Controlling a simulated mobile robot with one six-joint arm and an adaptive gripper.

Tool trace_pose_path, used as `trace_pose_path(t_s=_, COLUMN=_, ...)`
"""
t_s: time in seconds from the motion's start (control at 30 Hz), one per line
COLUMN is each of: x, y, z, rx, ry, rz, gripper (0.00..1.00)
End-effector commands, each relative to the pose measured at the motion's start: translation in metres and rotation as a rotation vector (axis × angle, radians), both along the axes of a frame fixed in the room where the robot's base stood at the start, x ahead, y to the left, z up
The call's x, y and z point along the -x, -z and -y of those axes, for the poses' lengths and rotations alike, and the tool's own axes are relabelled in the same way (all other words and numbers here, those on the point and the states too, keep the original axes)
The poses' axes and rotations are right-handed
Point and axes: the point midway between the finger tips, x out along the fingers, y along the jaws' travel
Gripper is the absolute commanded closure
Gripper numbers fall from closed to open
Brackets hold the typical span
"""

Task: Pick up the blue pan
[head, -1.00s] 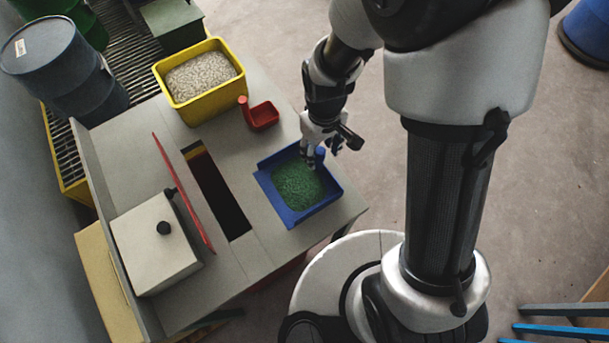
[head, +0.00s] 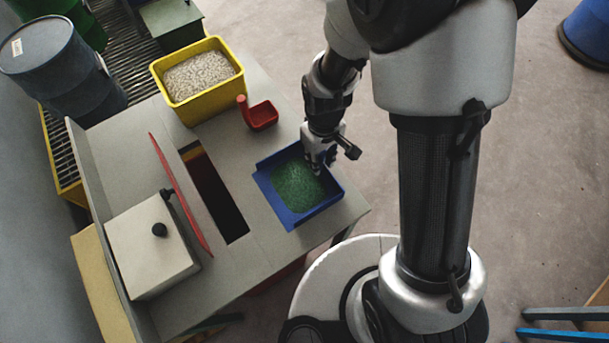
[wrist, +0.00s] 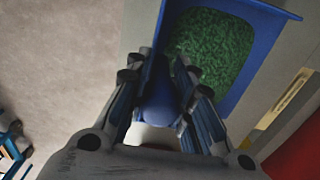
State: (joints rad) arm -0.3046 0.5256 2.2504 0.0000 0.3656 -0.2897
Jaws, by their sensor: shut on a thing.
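The blue pan (head: 268,190) is a shallow square tray holding green granules (head: 298,186). It sits on the grey table near its right edge in the head view. The pan also shows at the top of the wrist view (wrist: 277,8). My gripper (head: 318,165) is at the pan's upper right side. In the wrist view my gripper (wrist: 165,85) is shut on the pan's blue handle (wrist: 158,105), which lies between the fingers. In the head view the gripper hides the handle.
A yellow bin (head: 182,107) of pale pellets and a red scoop (head: 262,116) stand behind the pan. Left of it are a dark slot (head: 218,200), a raised red lid (head: 178,190) and a white box (head: 150,245).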

Motion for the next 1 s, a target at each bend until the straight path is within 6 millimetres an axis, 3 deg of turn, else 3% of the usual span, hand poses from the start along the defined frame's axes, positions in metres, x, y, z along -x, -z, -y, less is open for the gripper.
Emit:
trace_pose_path(t_s=0.23, x=0.000, y=0.000, z=0.000, rx=0.000, ry=0.000, rz=0.000, gripper=1.00)
trace_pose_path(t_s=0.77, x=0.000, y=-0.001, z=0.000, rx=-0.001, ry=0.000, rz=0.001, gripper=1.00)
trace_pose_path(t_s=1.0, x=-0.001, y=-0.018, z=0.000, rx=0.000, ry=0.000, rz=0.002, gripper=1.00)
